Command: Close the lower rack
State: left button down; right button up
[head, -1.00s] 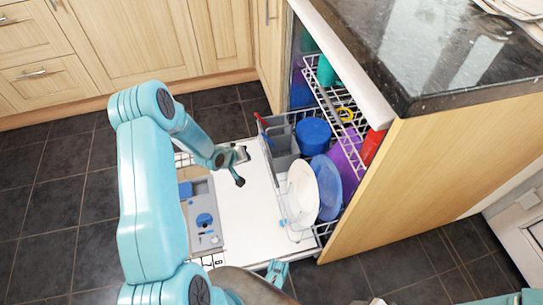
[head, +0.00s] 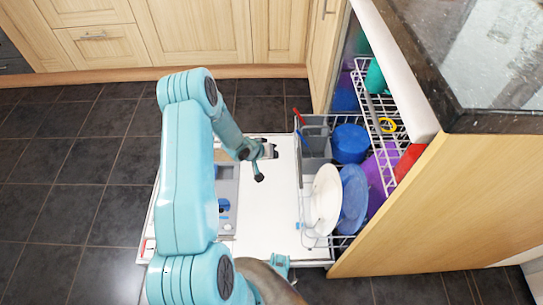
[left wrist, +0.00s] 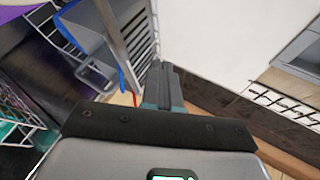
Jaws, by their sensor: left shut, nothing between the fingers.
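The lower rack (head: 301,190) is pulled partly out over the open white dishwasher door (head: 270,215) in the head view. It holds a white plate (head: 325,200), a blue plate (head: 354,195), a blue bowl (head: 350,137) and a grey cutlery basket (head: 315,140). My left gripper (head: 265,165) is shut and empty, over the door and just left of the rack's outer side. In the left wrist view, the closed fingers (left wrist: 163,85) point toward the grey basket (left wrist: 135,35) and white door. Contact with the rack cannot be told. My right gripper is not visible.
The upper rack (head: 378,115) with cups sits under the granite counter (head: 480,60). A wooden side panel (head: 450,205) stands at the right. Wooden cabinets (head: 200,30) line the back. The dark tiled floor (head: 75,180) at left is clear.

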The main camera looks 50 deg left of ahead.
pick_arm(q)
jog(key=w+d+f+b, duration=0.2)
jog(key=w+b, duration=0.1)
jog(key=w, duration=0.3)
jog(key=shift+d+f, duration=0.2)
jog(key=shift+d, duration=0.05)
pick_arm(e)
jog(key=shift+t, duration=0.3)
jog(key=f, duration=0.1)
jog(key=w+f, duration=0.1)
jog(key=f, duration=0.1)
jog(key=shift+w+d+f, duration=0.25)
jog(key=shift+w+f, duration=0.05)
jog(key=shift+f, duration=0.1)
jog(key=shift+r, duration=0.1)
